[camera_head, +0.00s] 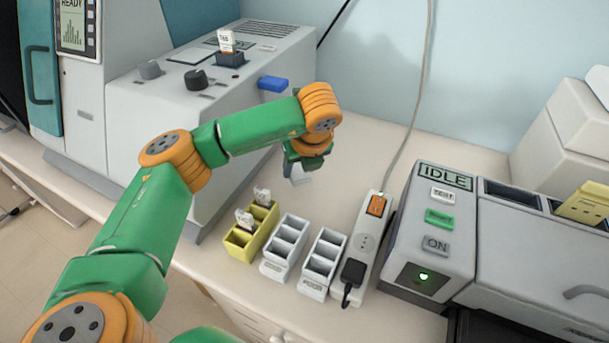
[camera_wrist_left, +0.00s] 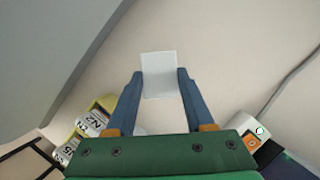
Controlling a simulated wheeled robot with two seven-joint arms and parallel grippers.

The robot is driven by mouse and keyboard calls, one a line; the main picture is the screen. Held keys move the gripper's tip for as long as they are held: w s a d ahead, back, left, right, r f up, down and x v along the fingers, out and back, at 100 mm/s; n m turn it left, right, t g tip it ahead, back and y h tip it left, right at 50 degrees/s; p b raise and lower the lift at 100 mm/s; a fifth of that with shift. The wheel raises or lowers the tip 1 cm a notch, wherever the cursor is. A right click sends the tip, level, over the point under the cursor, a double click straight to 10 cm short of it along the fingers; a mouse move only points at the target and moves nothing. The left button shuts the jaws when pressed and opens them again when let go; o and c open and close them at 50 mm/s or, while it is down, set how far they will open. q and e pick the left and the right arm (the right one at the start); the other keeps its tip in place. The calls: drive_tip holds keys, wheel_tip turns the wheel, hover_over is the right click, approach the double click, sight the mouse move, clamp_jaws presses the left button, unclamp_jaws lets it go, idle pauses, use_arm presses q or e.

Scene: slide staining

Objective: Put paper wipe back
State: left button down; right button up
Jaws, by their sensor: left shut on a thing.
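The paper wipe is a small white, square sheet (camera_wrist_left: 158,72), seen between the fingertips in the left wrist view. My left gripper (camera_wrist_left: 157,82) is shut on it, with a blue finger on each side. In the head view the left gripper (camera_head: 301,163) points down over the counter, behind the small racks and in front of the large grey machine. A pale piece of the wipe (camera_head: 299,175) shows under it. The wrist view shows bare counter around the wipe; the gap between them cannot be told. My right gripper is not in view.
A yellow rack (camera_head: 239,237) with slides and two white racks (camera_head: 274,269) (camera_head: 308,285) stand at the counter's front. A power strip (camera_head: 367,238) lies right of them, before the IDLE machine (camera_head: 452,215). The grey machine (camera_head: 150,110) stands left. The back counter (camera_head: 385,140) is clear.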

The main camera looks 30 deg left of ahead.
sight(304, 189)
use_arm(q)
drive_tip(key=f+p, duration=0.1)
drive_tip(key=f, duration=0.1)
drive_tip(key=w+f+p, duration=0.1)
drive_tip(key=f, duration=0.1)
drive_tip(key=shift+w+d+f, duration=0.1)
drive_tip(key=shift+w, duration=0.1)
drive_tip(key=shift+f, duration=0.3)
drive_tip(key=shift+c, duration=1.4)
unclamp_jaws()
drive_tip(key=b+v, duration=0.2)
drive_tip(key=v, duration=1)
